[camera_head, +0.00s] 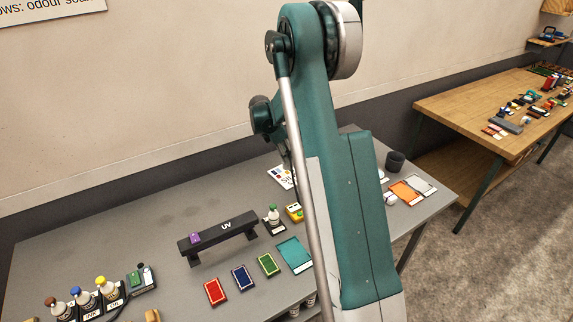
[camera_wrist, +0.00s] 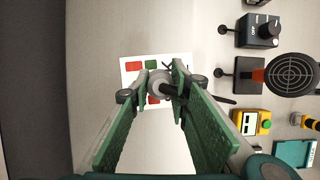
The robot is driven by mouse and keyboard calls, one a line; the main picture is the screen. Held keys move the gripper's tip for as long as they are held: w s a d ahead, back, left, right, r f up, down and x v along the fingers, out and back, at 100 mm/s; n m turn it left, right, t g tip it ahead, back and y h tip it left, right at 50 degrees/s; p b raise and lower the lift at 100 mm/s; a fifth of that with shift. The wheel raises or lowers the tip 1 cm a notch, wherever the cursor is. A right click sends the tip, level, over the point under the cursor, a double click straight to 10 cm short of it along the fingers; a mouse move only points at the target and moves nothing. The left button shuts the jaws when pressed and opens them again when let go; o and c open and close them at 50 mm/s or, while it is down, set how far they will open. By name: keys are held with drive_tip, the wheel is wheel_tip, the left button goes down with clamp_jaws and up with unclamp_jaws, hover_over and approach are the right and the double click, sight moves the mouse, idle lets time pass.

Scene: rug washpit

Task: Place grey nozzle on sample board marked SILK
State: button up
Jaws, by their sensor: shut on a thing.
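My gripper (camera_wrist: 163,84) is shut on a small grey, round-ended piece, which I take to be the grey nozzle (camera_wrist: 160,77); a dark rod-like part shows to its right. A white sample board (camera_wrist: 127,62) with red and green patches lies under the fingertips in the wrist view. I cannot tell whether the nozzle touches it. In the head view a white board (camera_head: 275,171) with a partly visible letter S lies at the table's back, partly hidden by my arm. The full word cannot be read. The nozzle cannot be made out in the head view.
Right of the board in the wrist view are a black dial box (camera_wrist: 259,31), a round dark mesh disc (camera_wrist: 292,74), a yellow device (camera_wrist: 250,123) and a teal tray (camera_wrist: 291,152). A black UV bar (camera_head: 218,238) stands on the grey table. Bare table lies left of the board.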

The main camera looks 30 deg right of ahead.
drive_tip(key=shift+f, duration=0.2)
drive_tip(key=shift+f, duration=1.9)
drive_tip(key=shift+f, duration=0.1)
drive_tip(key=o, duration=0.9)
drive_tip(key=v, duration=1.2)
